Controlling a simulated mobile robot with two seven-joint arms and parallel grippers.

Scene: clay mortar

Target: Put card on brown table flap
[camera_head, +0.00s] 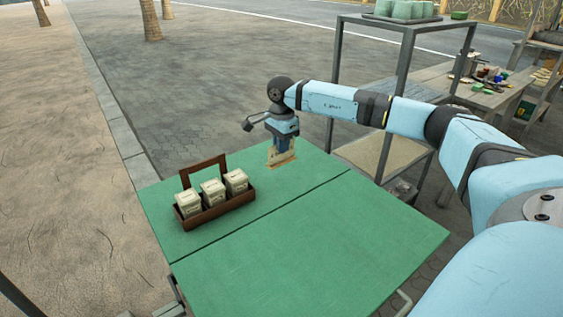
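My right gripper (283,147) points down over the far part of the green folding table (310,255). It appears shut on a small tan card (281,158), which stands tilted at or just above the table surface; I cannot tell whether it touches. The fingertips are small and partly hidden. A dark seam divides the table into a far section and a near section (340,235). Both sections look green; no brown flap shows. My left gripper is not in view.
A brown wooden caddy (217,213) with a handle and three pale cartons (213,191) stands on the table's left side. The near section is bare. A grey metal shelf (404,30) and a cluttered workbench (485,98) stand behind at the right.

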